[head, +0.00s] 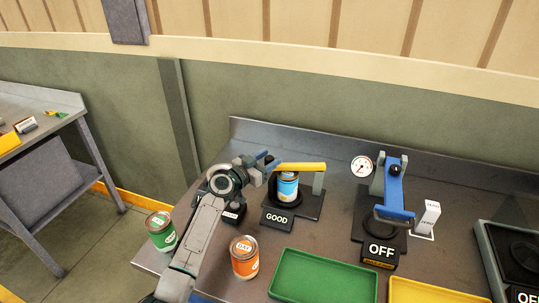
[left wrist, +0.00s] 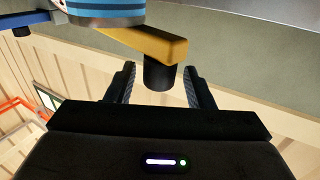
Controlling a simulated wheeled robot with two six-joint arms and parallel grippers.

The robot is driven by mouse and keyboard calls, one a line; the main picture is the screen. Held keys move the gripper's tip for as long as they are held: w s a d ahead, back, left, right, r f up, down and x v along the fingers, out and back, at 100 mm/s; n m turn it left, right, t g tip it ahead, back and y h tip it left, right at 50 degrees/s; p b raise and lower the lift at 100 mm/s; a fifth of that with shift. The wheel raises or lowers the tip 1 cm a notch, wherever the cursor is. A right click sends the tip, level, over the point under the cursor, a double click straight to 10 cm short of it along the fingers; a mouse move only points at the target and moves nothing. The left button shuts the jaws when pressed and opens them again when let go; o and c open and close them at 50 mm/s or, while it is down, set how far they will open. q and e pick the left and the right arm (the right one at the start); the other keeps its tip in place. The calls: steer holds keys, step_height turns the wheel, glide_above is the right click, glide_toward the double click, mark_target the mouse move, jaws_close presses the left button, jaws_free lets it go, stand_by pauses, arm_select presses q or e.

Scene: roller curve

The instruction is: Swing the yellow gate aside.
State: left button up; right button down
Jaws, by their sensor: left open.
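The yellow gate (head: 300,167) is a bar on a grey post, reaching left across the top of a black stand marked GOOD (head: 277,219). A blue can (head: 287,187) stands on that stand, just under the bar. In the left wrist view the yellow gate (left wrist: 150,42) ends in a dark round knob (left wrist: 158,76). My left gripper (head: 266,163) is at the gate's free left end. Its two fingers are open on either side of the knob (left wrist: 160,88), with gaps showing on both sides. My right gripper is not in view.
A green can (head: 161,231) and an orange can (head: 244,257) stand near the table's left front. A green tray (head: 325,277) and a yellow tray (head: 435,291) lie in front. A blue-armed device marked OFF (head: 394,195) and a gauge (head: 361,166) stand to the right.

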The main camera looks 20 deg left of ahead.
arm_select(q)
steer(key=shift+w+d, duration=0.2)
steer(key=shift+w, duration=0.1)
jaws_close()
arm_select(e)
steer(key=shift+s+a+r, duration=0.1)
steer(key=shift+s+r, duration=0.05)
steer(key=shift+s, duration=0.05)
arm_select(q)
steer(key=shift+d, duration=0.1)
